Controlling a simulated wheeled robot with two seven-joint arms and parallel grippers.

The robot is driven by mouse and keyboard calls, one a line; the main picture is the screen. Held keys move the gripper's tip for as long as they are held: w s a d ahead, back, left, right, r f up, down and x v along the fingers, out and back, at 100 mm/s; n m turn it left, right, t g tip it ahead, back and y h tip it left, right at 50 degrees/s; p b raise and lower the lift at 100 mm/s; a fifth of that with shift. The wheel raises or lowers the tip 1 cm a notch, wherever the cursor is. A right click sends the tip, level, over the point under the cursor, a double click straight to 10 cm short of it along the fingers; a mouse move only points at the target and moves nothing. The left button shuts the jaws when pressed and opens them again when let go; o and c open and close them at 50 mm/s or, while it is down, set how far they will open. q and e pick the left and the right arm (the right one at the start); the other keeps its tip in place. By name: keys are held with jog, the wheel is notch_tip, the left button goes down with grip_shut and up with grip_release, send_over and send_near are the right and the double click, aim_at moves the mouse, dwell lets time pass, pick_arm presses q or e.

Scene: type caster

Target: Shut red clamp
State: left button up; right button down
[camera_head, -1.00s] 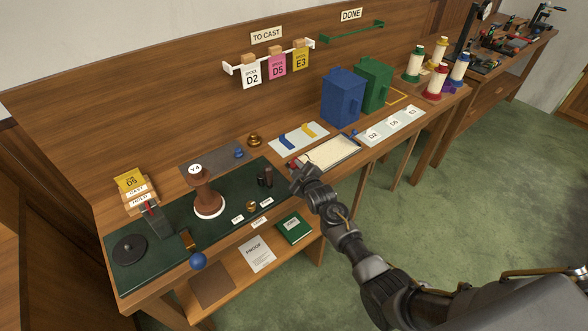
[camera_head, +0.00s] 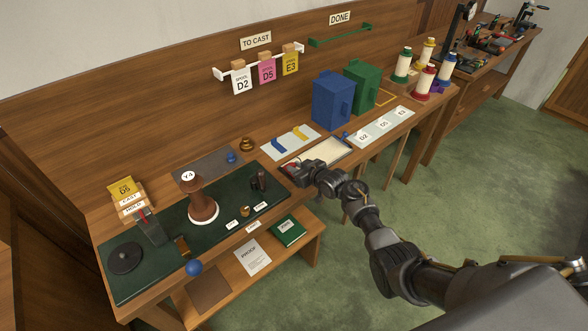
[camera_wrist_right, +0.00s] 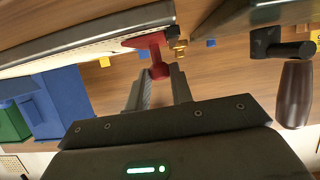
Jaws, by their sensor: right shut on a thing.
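The red clamp (camera_wrist_right: 158,58) sits at the edge of the long pale tray in the right wrist view. Its red lever spreads to the left and its lower red part lies between my fingertips. My right gripper (camera_wrist_right: 158,78) is shut on it. In the head view, only a small red bit of the clamp (camera_head: 289,166) shows beside my right gripper (camera_head: 295,172), at the near left end of the tray (camera_head: 322,153). The hand hides the rest. My left gripper is in neither view.
A dark green mat (camera_head: 165,262) with a brown Y4-marked stand (camera_head: 203,207) lies to the left. Blue (camera_head: 333,100) and green (camera_head: 361,86) boxes stand behind the tray. A dark-handled tool (camera_wrist_right: 294,90) shows at the right in the wrist view.

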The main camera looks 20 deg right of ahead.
jog(key=shift+s+d+f, duration=0.1)
jog(key=shift+f, duration=0.15)
dwell(0.3)
jog(key=c, duration=1.2)
grip_release()
jog(key=shift+c, duration=0.2)
jog(key=shift+r, duration=0.1)
jog(key=shift+s+d+r, duration=0.1)
jog(key=shift+s+r, duration=0.05)
jog(key=v, duration=1)
jog(key=shift+d+b, duration=0.15)
jog(key=shift+b, duration=0.25)
jog(key=shift+s, duration=0.1)
